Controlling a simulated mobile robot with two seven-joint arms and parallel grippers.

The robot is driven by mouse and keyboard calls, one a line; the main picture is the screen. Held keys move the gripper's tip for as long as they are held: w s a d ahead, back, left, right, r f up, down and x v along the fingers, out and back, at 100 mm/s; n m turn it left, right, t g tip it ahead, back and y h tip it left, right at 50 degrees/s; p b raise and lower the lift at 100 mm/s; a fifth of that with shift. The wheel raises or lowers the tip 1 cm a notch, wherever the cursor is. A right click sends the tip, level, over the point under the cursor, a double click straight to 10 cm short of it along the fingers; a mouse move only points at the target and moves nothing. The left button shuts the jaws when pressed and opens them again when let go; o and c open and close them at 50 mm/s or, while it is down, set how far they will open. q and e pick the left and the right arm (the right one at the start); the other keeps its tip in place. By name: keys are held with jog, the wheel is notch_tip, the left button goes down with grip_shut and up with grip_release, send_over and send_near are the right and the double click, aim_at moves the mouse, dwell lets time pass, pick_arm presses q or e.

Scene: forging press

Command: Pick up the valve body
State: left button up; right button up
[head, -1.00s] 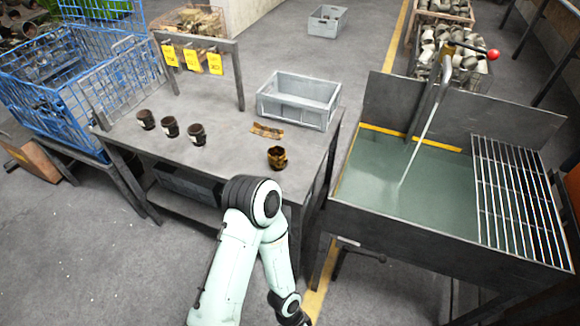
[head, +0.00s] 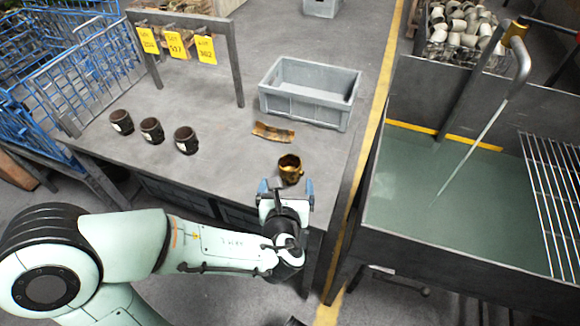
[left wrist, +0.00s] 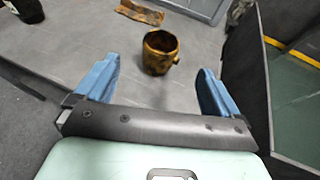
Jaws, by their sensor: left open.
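The valve body (head: 290,170), a brass-brown cup-like part with a small side lug, stands upright near the front right edge of the grey table (head: 225,105). My left gripper (head: 286,188) is open with blue fingers, just in front of it and pointing at it. In the left wrist view the valve body (left wrist: 160,54) is centred between the fingers and a little beyond their tips, with clear gaps to both. The gripper is empty. My right gripper is not in view.
Three dark cup-like parts (head: 152,130) with pale labels stand to the left. A rusty curved piece (head: 273,132) lies behind the valve body, and a grey crate (head: 309,108) stands further back. A water tank (head: 440,195) is to the right.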

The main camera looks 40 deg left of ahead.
pick_arm(q)
jog(key=p, duration=0.1)
send_near(290, 159)
jog(key=shift+w+a+f, duration=0.3)
jog(key=shift+w+a, duration=0.15)
jog(key=shift+x, duration=3)
jog(key=shift+d, duration=0.15)
jog(key=c, duration=1.2)
jog(key=shift+c, duration=0.8)
jog(key=shift+r, duration=0.1)
